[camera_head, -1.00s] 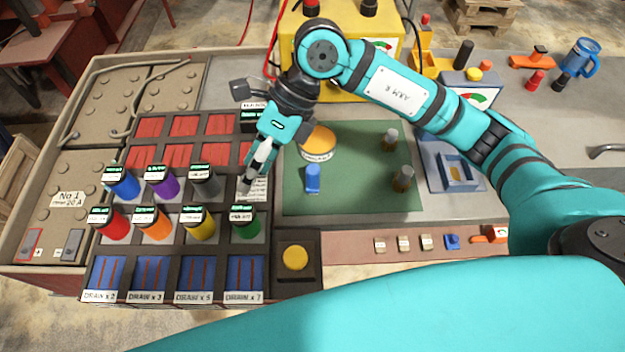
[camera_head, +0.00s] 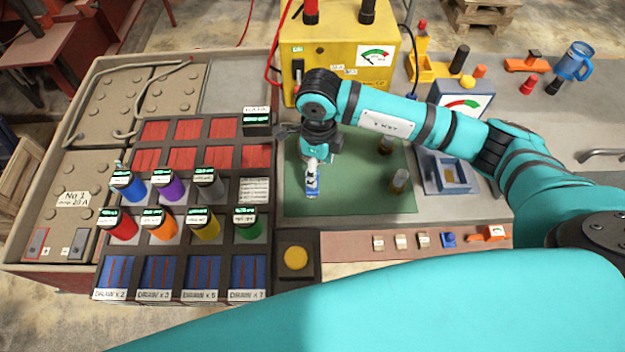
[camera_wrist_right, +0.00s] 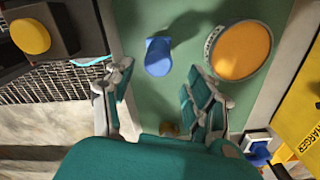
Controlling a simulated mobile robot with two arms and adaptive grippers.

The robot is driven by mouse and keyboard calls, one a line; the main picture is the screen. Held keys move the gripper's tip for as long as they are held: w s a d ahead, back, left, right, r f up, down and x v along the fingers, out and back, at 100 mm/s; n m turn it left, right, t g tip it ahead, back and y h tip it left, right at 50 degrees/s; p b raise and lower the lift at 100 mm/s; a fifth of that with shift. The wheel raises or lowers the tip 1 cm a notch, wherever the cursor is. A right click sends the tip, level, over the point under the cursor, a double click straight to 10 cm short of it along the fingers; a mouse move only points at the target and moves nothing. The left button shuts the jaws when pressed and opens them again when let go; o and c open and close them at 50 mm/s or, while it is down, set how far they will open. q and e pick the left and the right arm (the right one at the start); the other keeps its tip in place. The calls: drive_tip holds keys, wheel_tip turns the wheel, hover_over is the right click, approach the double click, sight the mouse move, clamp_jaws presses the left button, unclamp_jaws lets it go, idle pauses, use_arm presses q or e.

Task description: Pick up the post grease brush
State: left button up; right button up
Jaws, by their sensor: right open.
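A small blue piece, which looks like the post grease brush (camera_head: 312,190), stands on the green mat (camera_head: 365,202). In the right wrist view the blue piece (camera_wrist_right: 158,57) lies ahead of the gap between my fingers. My right gripper (camera_head: 313,172) is above the mat, over the blue piece and partly covering it in the head view. It is open and empty, with the two fingers (camera_wrist_right: 158,88) spread apart. An orange-topped round tin (camera_wrist_right: 240,50) is beside the blue piece, hidden behind my gripper in the head view. My left gripper is not in view.
Two brown, grey-topped posts (camera_head: 398,181) stand at the mat's right. A blue-grey fixture (camera_head: 432,178) is beyond them. A yellow charger (camera_head: 345,60) stands behind. A rack with several coloured cylinders (camera_head: 165,228) is left, and a yellow button (camera_head: 295,258) is in front.

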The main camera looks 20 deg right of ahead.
drive_tip(key=f+p, duration=0.1)
drive_tip(key=f, duration=0.1)
drive_tip(key=a+f+p, duration=0.1)
drive_tip(key=f, duration=0.2)
drive_tip(key=shift+w+a+f+p, duration=0.1)
drive_tip(key=shift+f+p, duration=0.1)
drive_tip(key=shift+p, duration=0.1)
drive_tip(key=shift+f, duration=0.2)
clamp_jaws()
wheel_tip(320, 180, up, 9)
drive_tip(key=b, duration=0.3)
drive_tip(key=shift+w+f, duration=0.1)
drive_tip(key=shift+f, duration=0.05)
drive_tip(key=shift+r, duration=0.7)
